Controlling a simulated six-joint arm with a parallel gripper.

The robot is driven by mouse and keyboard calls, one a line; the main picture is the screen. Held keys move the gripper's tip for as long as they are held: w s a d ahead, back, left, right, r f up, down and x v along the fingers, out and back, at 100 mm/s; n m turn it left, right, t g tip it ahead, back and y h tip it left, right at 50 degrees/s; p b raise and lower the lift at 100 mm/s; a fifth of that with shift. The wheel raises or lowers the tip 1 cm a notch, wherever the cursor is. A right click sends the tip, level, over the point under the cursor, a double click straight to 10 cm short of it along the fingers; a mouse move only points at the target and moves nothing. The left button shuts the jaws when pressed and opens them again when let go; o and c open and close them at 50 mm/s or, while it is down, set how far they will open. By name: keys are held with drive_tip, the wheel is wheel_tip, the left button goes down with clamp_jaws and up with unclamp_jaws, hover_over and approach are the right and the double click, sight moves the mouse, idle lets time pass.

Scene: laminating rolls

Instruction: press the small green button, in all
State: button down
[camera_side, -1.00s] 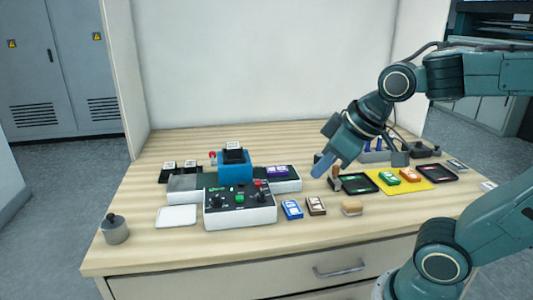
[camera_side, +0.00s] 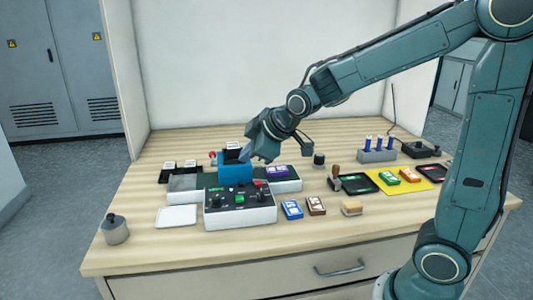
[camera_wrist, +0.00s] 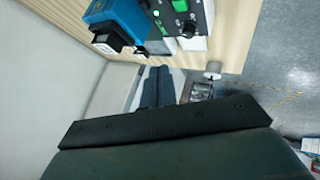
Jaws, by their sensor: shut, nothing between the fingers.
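The small green button (camera_side: 239,198) is on the sloped black face of a white control box (camera_side: 258,215) in the side view, between black knobs and below a red button. In the wrist view, part of the control box (camera_wrist: 197,42) shows at the top edge with a bright green spot (camera_wrist: 180,5); I cannot tell for certain whether this is the button. My gripper (camera_side: 245,155) is shut and empty. It hangs tilted beside the top of the blue block, above and behind the control box, apart from the button. Its two fingers (camera_wrist: 154,72) lie together in the wrist view.
The blue block (camera_side: 235,174) with a dark stamp-like top stands behind the box. A red button (camera_side: 213,155) is beside it. A white plate (camera_side: 177,216) lies left; blue and brown packs (camera_side: 292,210) lie right. Trays and a yellow mat (camera_side: 425,184) are farther right.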

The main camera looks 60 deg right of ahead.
sight(243, 198)
drive_tip(key=shift+w+d+f+n, duration=0.1)
drive_tip(key=shift+w+f+n, duration=0.2)
drive_tip(key=shift+w, duration=0.35)
drive_tip(key=shift+w+d+f+n, duration=0.1)
drive_tip(key=shift+w+f+n, duration=0.2)
drive_tip(key=shift+w, duration=0.35)
drive_tip(key=shift+f, duration=0.15)
drive_tip(key=shift+f, duration=4.3)
